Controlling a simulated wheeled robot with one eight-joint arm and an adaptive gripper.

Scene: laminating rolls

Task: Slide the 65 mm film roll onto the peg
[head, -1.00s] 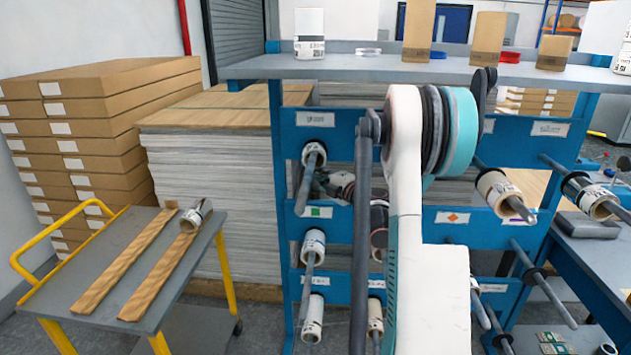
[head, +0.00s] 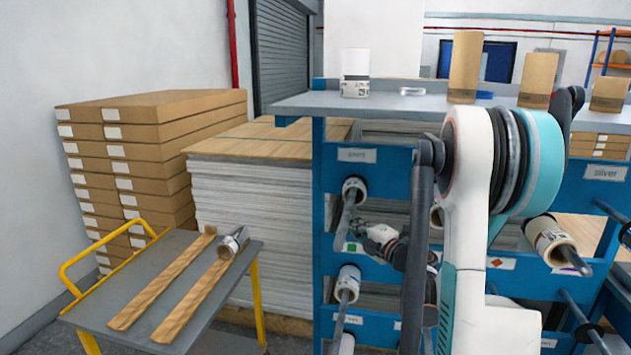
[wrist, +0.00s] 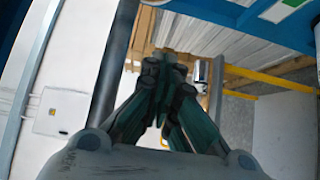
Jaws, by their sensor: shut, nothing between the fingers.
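A film roll (head: 233,243) with a pale and dark wrap lies on the grey cart, at the far end of the right wooden strip. Its size marking is too small to read. Several pegs stick out from the blue rack. The upper left peg (head: 347,217) carries a roll (head: 354,190) at its base, and a lower left peg carries another roll (head: 347,284). My gripper (head: 355,230) is in front of the rack, right of the cart and apart from its roll, partly hidden by my arm. In the wrist view its dark green fingers (wrist: 167,62) are shut and empty.
The grey cart (head: 100,313) has a yellow handle. Stacked cartons (head: 150,150) and a sheet stack (head: 250,210) stand behind it. The rack's top shelf (head: 400,105) holds several rolls and cylinders. A roll (head: 552,242) hangs right of my arm. Floor shows between cart and rack.

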